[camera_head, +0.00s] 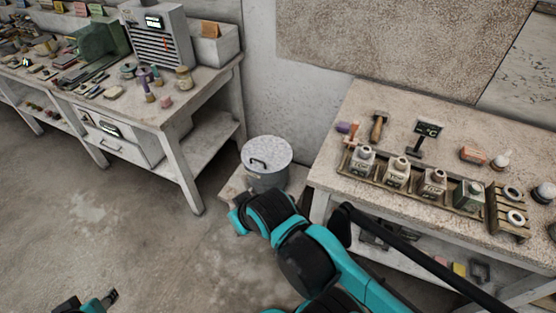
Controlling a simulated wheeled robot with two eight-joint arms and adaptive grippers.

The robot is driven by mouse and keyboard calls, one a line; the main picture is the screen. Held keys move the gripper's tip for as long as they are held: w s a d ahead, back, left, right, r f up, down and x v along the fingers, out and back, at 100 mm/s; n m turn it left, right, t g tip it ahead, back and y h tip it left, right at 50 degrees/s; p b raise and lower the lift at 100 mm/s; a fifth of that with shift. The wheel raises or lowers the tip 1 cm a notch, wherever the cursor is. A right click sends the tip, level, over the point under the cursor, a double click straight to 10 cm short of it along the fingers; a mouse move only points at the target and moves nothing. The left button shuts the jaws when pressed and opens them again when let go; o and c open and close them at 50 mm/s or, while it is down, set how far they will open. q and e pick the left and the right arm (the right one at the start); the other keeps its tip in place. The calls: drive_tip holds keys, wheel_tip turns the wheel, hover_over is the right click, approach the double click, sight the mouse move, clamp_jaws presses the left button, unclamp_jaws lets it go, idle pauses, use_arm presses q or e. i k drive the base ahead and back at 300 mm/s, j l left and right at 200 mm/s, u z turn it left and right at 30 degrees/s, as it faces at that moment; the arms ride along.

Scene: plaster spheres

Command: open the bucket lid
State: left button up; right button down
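The grey metal bucket (266,182) stands on a low light block (232,184) between the two benches. Its round speckled lid (272,150) lies on top and covers the opening. A dark handle (258,163) sits on the lid's near-left part. My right arm, teal and black, reaches in from the lower right and ends in front of the bucket, hiding part of its lower side. Its gripper fingers cannot be made out. Part of my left gripper (110,297) shows at the bottom left edge, far from the bucket; its finger opening cannot be judged.
The right bench (340,120) carries jars in a wooden rack (400,186), a hammer (378,127) and a small sign. The left bench (205,85) holds a grey vented box (158,38) and small items. A wall stands behind the bucket. The floor at left is clear.

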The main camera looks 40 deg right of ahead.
sight(263, 154)
drive_tip(key=z, duration=1.2)
drive_tip(key=i+l+z, duration=0.1)
drive_tip(key=i+z, duration=0.65)
drive_tip(key=k+l, duration=0.05)
drive_tip(key=k, duration=0.05)
